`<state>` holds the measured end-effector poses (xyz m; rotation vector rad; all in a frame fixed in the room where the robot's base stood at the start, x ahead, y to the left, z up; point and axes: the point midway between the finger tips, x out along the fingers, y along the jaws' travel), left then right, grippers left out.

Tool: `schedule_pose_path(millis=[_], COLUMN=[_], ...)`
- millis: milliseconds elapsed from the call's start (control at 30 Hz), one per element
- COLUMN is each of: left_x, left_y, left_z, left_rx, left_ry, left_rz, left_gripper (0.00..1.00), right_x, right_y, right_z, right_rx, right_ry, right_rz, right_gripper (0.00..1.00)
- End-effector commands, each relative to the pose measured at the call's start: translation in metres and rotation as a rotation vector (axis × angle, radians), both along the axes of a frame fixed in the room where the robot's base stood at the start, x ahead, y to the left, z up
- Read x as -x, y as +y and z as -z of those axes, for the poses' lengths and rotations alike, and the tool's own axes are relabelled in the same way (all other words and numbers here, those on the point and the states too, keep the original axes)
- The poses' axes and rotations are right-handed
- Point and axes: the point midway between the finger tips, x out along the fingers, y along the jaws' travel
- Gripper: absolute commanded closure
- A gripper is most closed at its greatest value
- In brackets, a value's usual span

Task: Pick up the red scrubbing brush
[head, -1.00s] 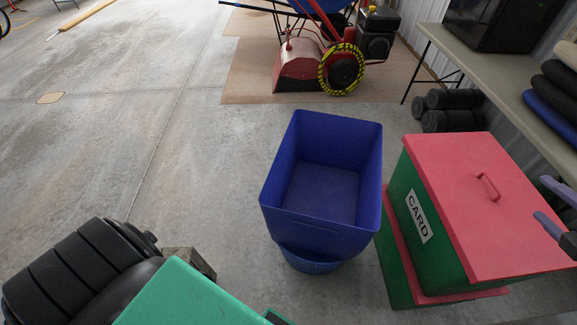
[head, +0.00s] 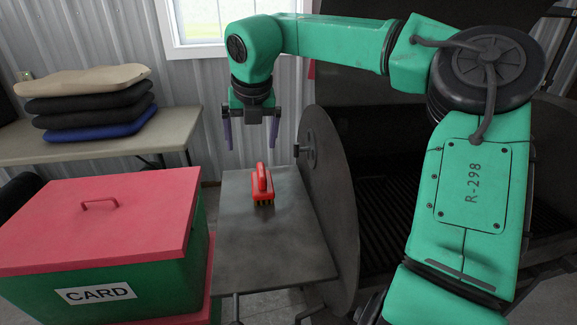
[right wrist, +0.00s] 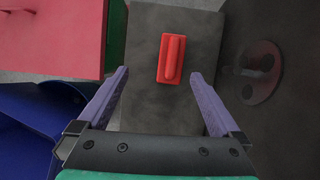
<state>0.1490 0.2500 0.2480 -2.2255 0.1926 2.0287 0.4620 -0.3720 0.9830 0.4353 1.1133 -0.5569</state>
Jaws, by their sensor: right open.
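The red scrubbing brush (head: 262,186) stands bristles down on a grey metal side shelf (head: 270,245), its handle on top. In the right wrist view the brush (right wrist: 172,58) lies ahead of the fingertips, between their lines and nearer the middle. My right gripper (head: 252,140) is open and empty, pointing down above the shelf. Its purple fingers (right wrist: 164,85) are spread wide and apart from the brush. My left gripper is not in view.
A green card box with a red lid (head: 140,215) stands left of the shelf. A round metal plate (head: 325,200) rises at the shelf's right, beside a dark grill-like body. A table (head: 100,148) with stacked cushions (head: 88,105) is behind. A blue bin (right wrist: 45,125) shows at left in the wrist view.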

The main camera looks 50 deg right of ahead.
Motion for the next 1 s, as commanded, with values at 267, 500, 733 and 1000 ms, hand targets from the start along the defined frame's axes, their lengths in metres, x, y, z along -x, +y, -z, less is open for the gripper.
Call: schedule_pose_path(millis=[267, 500, 733, 1000], left_x=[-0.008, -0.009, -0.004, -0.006], left_y=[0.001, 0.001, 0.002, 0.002], left_z=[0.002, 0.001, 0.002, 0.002], left_rx=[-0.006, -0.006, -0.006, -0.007], left_ry=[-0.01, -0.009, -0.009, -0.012], left_rz=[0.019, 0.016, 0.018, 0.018], left_gripper=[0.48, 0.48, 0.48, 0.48], right_x=[-0.006, -0.019, -0.027, -0.031], right_y=[-0.015, -0.027, -0.041, -0.043], right_z=[0.046, 0.086, 0.124, 0.134], right_rx=[0.041, 0.041, 0.039, 0.041], right_ry=[0.04, 0.036, 0.036, 0.032], right_rz=[0.035, 0.034, 0.034, 0.032], right_gripper=[0.0, 0.0, 0.0, 0.0])
